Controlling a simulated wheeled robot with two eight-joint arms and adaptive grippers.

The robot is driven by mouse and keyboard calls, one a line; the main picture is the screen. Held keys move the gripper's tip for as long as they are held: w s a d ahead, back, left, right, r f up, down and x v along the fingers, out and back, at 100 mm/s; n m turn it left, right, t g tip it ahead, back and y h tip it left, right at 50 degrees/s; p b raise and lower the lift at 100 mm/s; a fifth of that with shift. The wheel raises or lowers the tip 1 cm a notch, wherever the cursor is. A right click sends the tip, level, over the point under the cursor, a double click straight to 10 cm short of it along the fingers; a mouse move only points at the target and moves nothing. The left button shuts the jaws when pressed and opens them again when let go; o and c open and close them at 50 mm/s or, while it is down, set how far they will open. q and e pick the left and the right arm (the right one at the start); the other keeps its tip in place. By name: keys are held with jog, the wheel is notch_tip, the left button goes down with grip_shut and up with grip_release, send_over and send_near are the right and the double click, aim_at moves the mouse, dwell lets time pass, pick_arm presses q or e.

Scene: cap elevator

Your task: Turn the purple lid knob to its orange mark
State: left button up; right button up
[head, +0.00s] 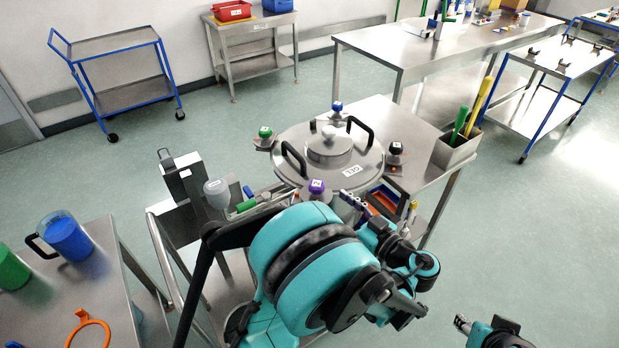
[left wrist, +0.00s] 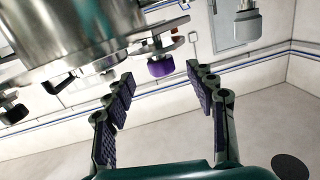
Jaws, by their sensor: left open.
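The purple lid knob (head: 316,187) sits at the near rim of the round steel lid (head: 290,150) on a vessel. In the left wrist view, the purple knob (left wrist: 160,67) hangs under a bracket at the vessel's side. My left gripper (head: 380,208) is beside the vessel, to the right of the knob in the head view. In the left wrist view, its fingers (left wrist: 160,76) are spread wide, with the knob between them in the picture and no contact seen. I cannot make out the orange mark. My right gripper (head: 465,325) is partly in view at the bottom right.
Green (head: 265,133), blue (head: 337,106) and black (head: 395,148) knobs stand around the lid, with two handles on it. A holder with green and yellow tools (head: 455,150) stands to the right. A table with cups (head: 67,237) is at the left.

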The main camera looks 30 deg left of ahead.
aim_at(322, 191)
pick_arm(q)
jog(key=shift+r+n, duration=0.1)
jog(key=shift+n, duration=0.2)
jog(key=shift+w+a+y, duration=0.1)
jog(key=shift+a+y, duration=0.15)
jog(key=shift+y, duration=0.05)
jog(key=shift+b+x, duration=0.75)
jog(key=shift+x, duration=2.8)
pick_arm(e)
jog(key=shift+a+f, duration=0.35)
jog(key=shift+f, duration=0.35)
pick_arm(q)
jog(key=shift+w+r, duration=0.1)
jog(key=shift+r, duration=0.05)
jog(key=shift+c, duration=0.4)
jog(key=shift+d, duration=0.1)
jog(key=c, duration=1.1)
